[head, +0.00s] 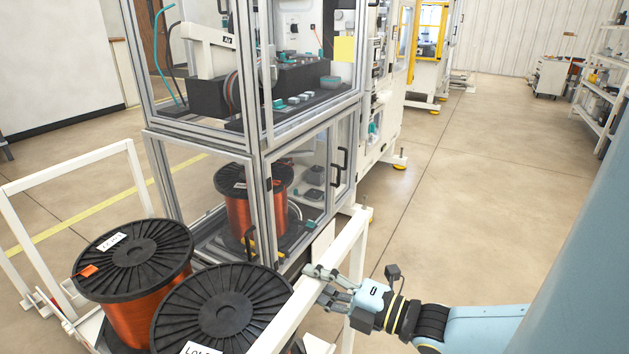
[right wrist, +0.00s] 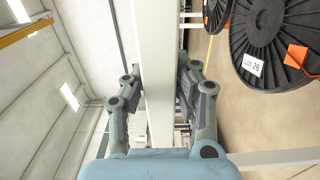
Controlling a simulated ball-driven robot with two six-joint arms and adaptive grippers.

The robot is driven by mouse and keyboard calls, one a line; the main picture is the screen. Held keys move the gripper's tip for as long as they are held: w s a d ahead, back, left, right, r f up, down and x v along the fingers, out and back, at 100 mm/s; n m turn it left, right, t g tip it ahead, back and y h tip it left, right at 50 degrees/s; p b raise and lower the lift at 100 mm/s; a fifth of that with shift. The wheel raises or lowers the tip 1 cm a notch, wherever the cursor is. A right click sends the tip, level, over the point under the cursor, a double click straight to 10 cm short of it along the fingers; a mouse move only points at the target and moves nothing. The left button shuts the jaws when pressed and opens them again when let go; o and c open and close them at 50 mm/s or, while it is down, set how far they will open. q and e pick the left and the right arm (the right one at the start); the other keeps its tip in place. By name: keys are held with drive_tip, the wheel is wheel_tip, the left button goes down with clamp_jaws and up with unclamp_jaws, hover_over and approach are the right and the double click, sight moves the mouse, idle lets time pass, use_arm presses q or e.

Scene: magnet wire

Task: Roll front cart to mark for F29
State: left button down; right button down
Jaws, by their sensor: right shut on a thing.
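The white-framed cart (head: 66,172) stands at the lower left of the head view, carrying two black-flanged spools of copper wire, a left spool (head: 134,255) and a nearer spool (head: 226,312). Each has a white lot label; one reads Lot 26 on a spool (right wrist: 285,40) in the right wrist view. My right gripper (head: 320,283) is shut on the cart's near white handle bar (head: 323,268). In the right wrist view its fingers (right wrist: 157,95) lie on both sides of the white bar (right wrist: 153,60). My left gripper is out of view. I cannot make out a floor mark.
A metal-framed glazed machine cabinet (head: 262,140) stands just beyond the cart, with another copper spool (head: 253,205) inside its lower part. A yellow floor line (head: 90,215) runs behind the cart. Concrete floor (head: 480,200) is open to the right, with shelving (head: 603,95) at the far right.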

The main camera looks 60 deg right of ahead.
drive_tip(key=c, duration=1.4)
unclamp_jaws()
drive_tip(key=shift+s, duration=0.15)
drive_tip(key=o, duration=0.4)
drive_tip(key=shift+s, duration=0.15)
drive_tip(key=s, duration=1.2)
drive_tip(key=shift+d, duration=0.45)
drive_tip(key=shift+w, duration=0.1)
